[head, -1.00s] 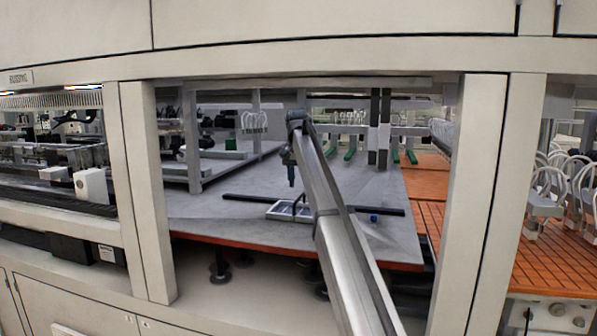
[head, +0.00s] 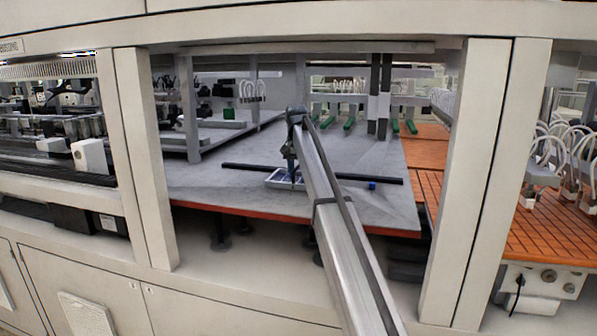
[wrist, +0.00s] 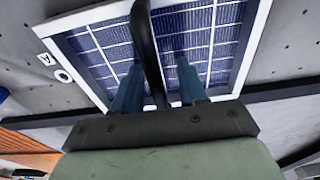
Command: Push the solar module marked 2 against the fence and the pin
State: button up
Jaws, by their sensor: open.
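The solar module (wrist: 220,40) has blue cells and a white frame; in the head view it lies small on the grey table (head: 350,140), partly behind my arm. A black curved handle (wrist: 147,45) rises over it. My gripper (wrist: 158,68) is open, low over the module, with one blue finger on each side of the handle in the wrist view. The long black bar, seemingly the fence (head: 245,167), runs beside the module; it also shows in the wrist view (wrist: 290,90). A small blue block (head: 372,185), perhaps the pin, stands right of my arm. A white mark (wrist: 45,59) lies beside the frame, too small to read.
Beige machine posts (head: 145,160) and (head: 470,190) frame the opening my arm reaches through. An orange slatted surface (head: 425,150) lies right of the table. The middle of the tabletop is mostly clear.

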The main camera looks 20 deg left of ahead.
grip_shut()
dwell(0.3)
jog(key=shift+o, duration=0.5)
grip_release()
notch_tip(320, 180, up, 14)
jog(key=s, duration=0.1)
jog(key=shift+s+f, duration=0.15)
jog(key=shift+s, duration=0.2)
